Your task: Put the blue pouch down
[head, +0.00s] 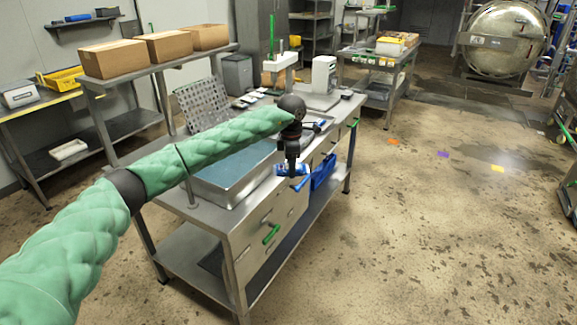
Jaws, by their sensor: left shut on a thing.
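My left arm reaches in from the left, and its dark gripper (291,165) points down over the front edge of the steel worktable (226,222). The gripper is shut on the blue pouch (285,170), a small blue and white piece at its fingertips. The gripper hides part of the pouch. Whether the pouch touches the table or hangs just above it cannot be told. My right gripper is not in view.
A shallow steel tray (222,187) with a blue-grey inside lies left of the gripper. A blue bin (323,171) is at the table's front side. A white device (322,80) and a perforated rack (200,106) stand behind. Open floor (430,240) lies to the right.

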